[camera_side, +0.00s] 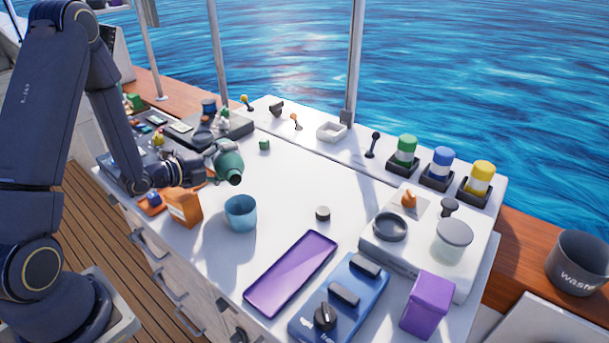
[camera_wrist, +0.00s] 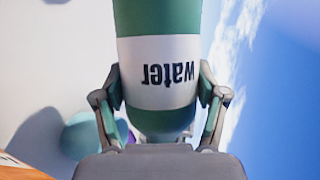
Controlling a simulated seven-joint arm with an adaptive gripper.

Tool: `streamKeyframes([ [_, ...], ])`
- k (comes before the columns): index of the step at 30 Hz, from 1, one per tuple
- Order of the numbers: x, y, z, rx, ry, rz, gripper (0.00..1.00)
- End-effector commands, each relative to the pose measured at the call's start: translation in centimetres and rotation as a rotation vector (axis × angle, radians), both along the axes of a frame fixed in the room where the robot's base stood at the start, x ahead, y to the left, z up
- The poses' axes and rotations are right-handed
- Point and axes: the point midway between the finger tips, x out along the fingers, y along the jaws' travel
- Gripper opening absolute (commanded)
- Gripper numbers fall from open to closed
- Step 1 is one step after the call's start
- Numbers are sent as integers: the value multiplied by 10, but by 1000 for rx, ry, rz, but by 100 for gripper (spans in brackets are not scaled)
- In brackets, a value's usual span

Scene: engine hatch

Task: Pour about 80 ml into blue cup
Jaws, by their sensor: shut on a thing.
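My gripper (camera_side: 205,166) is shut on a green bottle (camera_side: 228,162) and holds it above the white counter. The bottle is tilted, with its dark mouth end pointing down and to the right. In the wrist view the bottle (camera_wrist: 158,25) stands between both fingers, and its white label reads "water" upside down. The blue cup (camera_side: 240,212) stands upright on the counter, just below the bottle's mouth in the side view. A blue-teal shape, probably the cup (camera_wrist: 84,138), is partly hidden in the wrist view. No liquid stream shows, and the cup's level cannot be told.
An orange box (camera_side: 184,207) stands left of the cup. A blue switch panel (camera_side: 340,300) and purple box (camera_side: 428,304) are at the front. The counter's middle is clear.

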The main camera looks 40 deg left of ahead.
Motion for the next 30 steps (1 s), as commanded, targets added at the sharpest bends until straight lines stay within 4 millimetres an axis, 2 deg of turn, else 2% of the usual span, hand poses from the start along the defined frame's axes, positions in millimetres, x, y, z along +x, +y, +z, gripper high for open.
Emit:
streamKeyframes([
  [30, 10, 12, 7, 63, -35, -1, 22],
])
